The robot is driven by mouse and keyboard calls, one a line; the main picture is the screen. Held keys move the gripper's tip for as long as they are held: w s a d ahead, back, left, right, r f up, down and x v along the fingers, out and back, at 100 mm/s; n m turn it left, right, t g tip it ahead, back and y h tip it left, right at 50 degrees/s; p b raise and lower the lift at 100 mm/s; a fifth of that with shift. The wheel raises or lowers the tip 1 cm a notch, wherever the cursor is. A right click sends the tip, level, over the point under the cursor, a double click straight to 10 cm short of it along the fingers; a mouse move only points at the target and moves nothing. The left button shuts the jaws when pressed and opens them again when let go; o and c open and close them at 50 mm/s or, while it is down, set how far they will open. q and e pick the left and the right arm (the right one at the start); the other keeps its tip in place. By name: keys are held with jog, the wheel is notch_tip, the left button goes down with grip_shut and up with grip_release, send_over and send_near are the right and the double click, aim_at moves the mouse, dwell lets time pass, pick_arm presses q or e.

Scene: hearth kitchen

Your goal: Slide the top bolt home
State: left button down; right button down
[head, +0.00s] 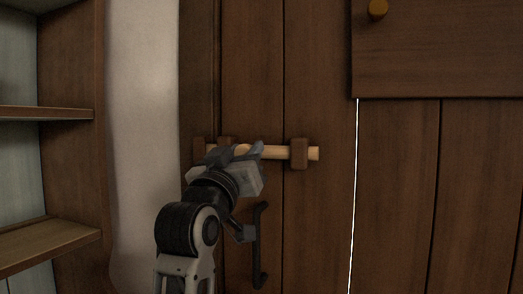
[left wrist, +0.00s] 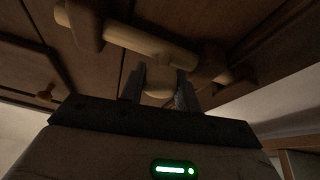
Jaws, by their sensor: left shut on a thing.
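The top bolt (head: 278,153) is a pale wooden bar lying level across the dark plank door. It runs through a brown bracket (head: 300,153), and its right end sticks out a little past it. Toward the left it passes behind my gripper to brown blocks (head: 199,150) near the door's left edge; a bit of pale wood seems to show there, but how far the tip reaches is unclear. My left gripper (head: 250,152) is at the bolt. In the left wrist view its fingers (left wrist: 160,90) are shut on the bolt's pale knob (left wrist: 159,82). My right gripper is out of view.
A black door handle (head: 260,245) hangs just below and right of my left wrist. A panel with a round knob (head: 377,9) is at the upper right. Open shelves (head: 45,113) and a pale wall (head: 142,150) stand at the left.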

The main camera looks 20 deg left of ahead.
pick_arm(q)
jog(key=shift+a, duration=0.6)
jog(key=c, duration=1.3)
grip_release()
jog(key=shift+o, duration=1.4)
jog(key=shift+a, duration=0.15)
